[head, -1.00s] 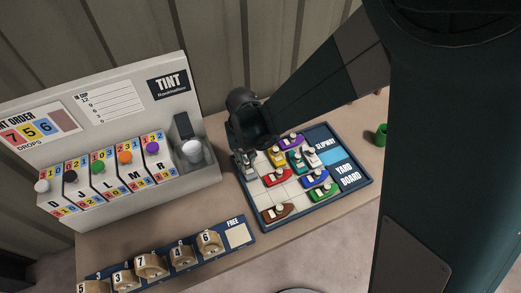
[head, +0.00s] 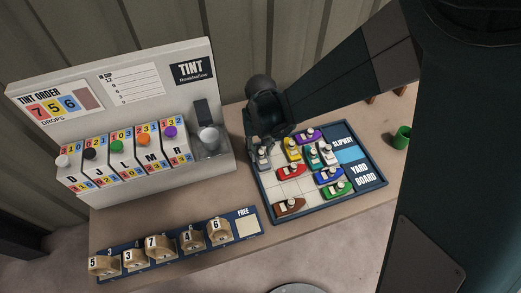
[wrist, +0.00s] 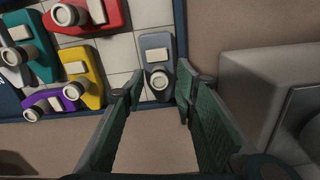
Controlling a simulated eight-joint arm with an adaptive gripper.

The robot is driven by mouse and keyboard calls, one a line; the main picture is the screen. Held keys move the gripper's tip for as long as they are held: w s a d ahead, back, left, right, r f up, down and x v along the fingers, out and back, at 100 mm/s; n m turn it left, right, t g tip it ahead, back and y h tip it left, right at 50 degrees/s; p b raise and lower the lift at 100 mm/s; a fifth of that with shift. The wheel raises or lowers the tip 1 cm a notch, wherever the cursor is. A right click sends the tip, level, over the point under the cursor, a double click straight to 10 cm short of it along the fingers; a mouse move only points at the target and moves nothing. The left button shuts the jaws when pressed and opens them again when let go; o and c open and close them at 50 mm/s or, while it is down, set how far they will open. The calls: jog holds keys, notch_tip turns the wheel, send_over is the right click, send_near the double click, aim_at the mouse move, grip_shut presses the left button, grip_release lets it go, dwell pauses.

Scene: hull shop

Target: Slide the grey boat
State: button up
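The grey boat (head: 263,158) stands at the upper left corner of the yard board (head: 327,205). My gripper (head: 268,141) is over that corner of the board. In the wrist view its two dark green fingers (wrist: 157,88) are apart, one on each side of the boat's near end. Nothing is clearly gripped, and whether a finger touches the boat cannot be told.
Yellow (head: 292,150), purple (head: 308,136), teal (head: 311,155), white (head: 327,153) and red (head: 291,172) boats stand nearby; blue, green and brown ones are farther off. Empty cells lie below the grey boat. The tint machine (head: 128,186) stands close on the left. A green cup (head: 402,138) is at right.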

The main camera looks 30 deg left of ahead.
aim_at(261, 150)
notch_tip(261, 150, up, 12)
dwell(0.9)
jog(key=shift+f, duration=0.1)
jog(key=w+d+r+m+t, duration=0.1)
jog(key=d+r, duration=0.3)
jog(key=d, duration=0.4)
jog(key=w+d+r+m+t+y, duration=0.1)
jog(key=d+r, duration=0.3)
jog(key=d, duration=0.4)
jog(key=w+d+r+m+t, duration=0.15)
jog(key=d+r, duration=0.25)
jog(key=d, duration=0.4)
jog(key=s+d+r+m+t, duration=0.1)
jog(key=s+d, duration=0.2)
jog(key=d, duration=0.5)
jog(key=s+d+r+m+t, duration=0.1)
jog(key=s+d, duration=0.2)
jog(key=d, duration=0.5)
jog(key=s+d+m+t+h, duration=0.1)
jog(key=s+d, duration=0.2)
jog(key=d, duration=0.5)
jog(key=shift+r+m+t, duration=0.35)
jog(key=shift+r, duration=0.05)
